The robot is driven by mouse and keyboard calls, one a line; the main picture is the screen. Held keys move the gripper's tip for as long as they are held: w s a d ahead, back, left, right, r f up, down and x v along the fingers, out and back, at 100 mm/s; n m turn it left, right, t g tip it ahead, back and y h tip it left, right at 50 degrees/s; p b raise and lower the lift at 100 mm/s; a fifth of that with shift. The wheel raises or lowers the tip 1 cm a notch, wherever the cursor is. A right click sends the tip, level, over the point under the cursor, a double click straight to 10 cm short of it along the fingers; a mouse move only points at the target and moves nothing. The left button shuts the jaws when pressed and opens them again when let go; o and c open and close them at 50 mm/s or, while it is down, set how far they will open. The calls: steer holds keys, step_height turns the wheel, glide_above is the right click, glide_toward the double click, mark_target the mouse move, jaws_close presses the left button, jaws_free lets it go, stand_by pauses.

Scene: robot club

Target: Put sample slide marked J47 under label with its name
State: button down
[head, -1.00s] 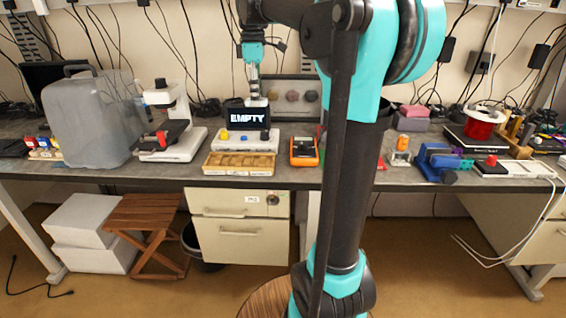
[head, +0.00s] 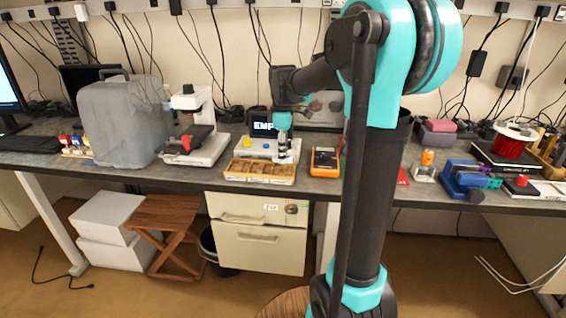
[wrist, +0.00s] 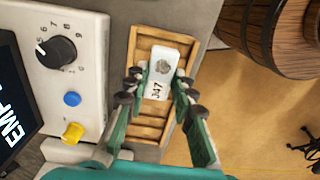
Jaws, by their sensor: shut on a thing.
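The sample slide (wrist: 158,72) is a pale plate with a grey round spot and the marking J47. My gripper (wrist: 161,90) is shut on it, with one finger on each side. The gripper also shows in the head view (head: 283,152), above the right part of the wooden tray. The slide is hidden or too small to make out there. The wooden tray (head: 260,179) has several compartments and stands at the front of the bench. In the wrist view the tray (wrist: 183,48) lies beneath the slide. I cannot read any labels on it.
A white device with a screen reading EMPTY (head: 264,124) stands right behind the tray, with knobs (wrist: 58,50) close to my gripper. An orange meter (head: 325,160) is right of the tray and a microscope (head: 200,140) is left. A wooden barrel (wrist: 270,35) stands on the floor.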

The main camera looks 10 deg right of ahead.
steer(key=shift+f, duration=1.7)
steer(key=shift+f, duration=0.15)
steer(key=c, duration=1.3)
jaws_free()
steer(key=shift+o, duration=0.2)
step_height(320, 180, up, 12)
